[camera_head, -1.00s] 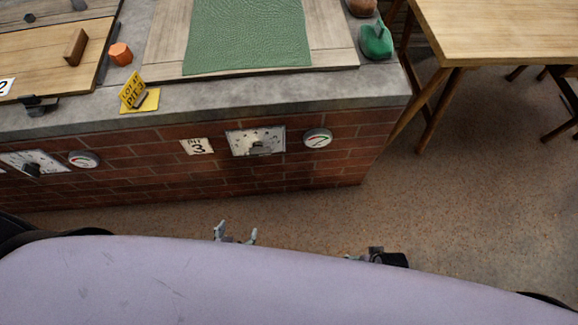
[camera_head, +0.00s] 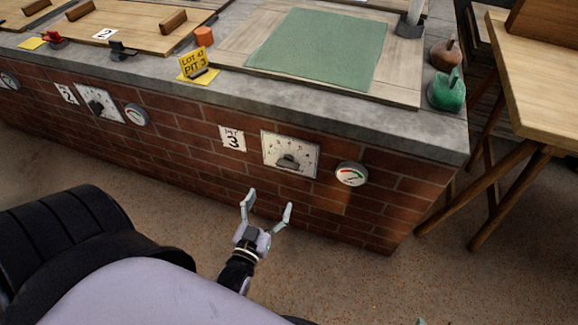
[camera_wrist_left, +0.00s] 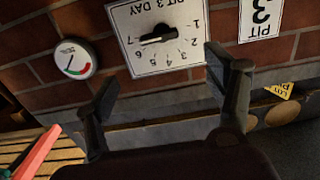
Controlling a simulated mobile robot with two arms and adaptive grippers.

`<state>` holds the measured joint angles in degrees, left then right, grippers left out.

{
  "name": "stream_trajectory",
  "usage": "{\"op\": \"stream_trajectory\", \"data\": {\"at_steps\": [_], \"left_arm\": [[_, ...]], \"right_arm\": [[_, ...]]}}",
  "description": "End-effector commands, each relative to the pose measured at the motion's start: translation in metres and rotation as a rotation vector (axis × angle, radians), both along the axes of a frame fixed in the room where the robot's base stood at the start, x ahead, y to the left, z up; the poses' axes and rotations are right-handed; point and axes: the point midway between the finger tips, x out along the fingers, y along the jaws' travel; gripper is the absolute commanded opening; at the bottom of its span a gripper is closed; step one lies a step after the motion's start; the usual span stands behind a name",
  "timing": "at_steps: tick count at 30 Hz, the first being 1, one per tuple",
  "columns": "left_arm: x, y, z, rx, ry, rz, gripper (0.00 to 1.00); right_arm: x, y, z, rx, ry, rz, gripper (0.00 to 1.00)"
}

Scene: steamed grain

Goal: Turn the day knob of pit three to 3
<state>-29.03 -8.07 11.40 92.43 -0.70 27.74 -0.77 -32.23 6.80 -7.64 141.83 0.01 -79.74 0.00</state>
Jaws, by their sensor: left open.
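The pit three day knob (camera_head: 288,162) is a dark knob on a white dial plate (camera_head: 309,157) on the brick wall. In the left wrist view the plate (camera_wrist_left: 150,12) appears upside down, reading "PIT 3 DAY", with numbers 1 to 7. There the knob (camera_wrist_left: 160,34) has its narrow end towards the 7. My left gripper (camera_head: 267,206) is open and empty, below and in front of the plate and apart from it. Its spread fingers (camera_wrist_left: 160,83) show in the wrist view. Only a small tip, perhaps of my right gripper (camera_head: 420,321), shows at the bottom edge.
A "PIT 3" label (camera_head: 232,138) is left of the plate and a round gauge (camera_head: 351,174) right of it. Pit 2's dial plate (camera_head: 99,103) is farther left. The stone counter edge (camera_head: 330,112) juts above. A wooden table (camera_head: 545,90) stands at right.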

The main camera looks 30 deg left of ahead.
Motion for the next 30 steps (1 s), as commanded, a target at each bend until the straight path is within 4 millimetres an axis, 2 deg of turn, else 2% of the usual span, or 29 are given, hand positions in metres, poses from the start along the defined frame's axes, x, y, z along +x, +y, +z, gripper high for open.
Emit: {"op": "stream_trajectory", "data": {"at_steps": [8,15,24,30], "left_arm": [[0.036,0.009,-0.002,0.001,-0.001,-0.001,0.77],[0.064,0.015,-0.003,0.001,0.000,0.000,0.77],[0.097,0.023,-0.003,0.001,0.000,-0.001,0.77],[0.116,0.028,-0.003,0.001,0.001,-0.001,0.77]], "right_arm": [[0.053,0.018,0.024,0.060,-0.276,0.022,0.89],[0.090,0.033,0.058,0.116,-0.524,0.039,0.89],[0.120,0.049,0.114,0.192,-0.849,0.059,0.89],[0.127,0.057,0.154,0.246,-1.064,0.071,0.89]]}}
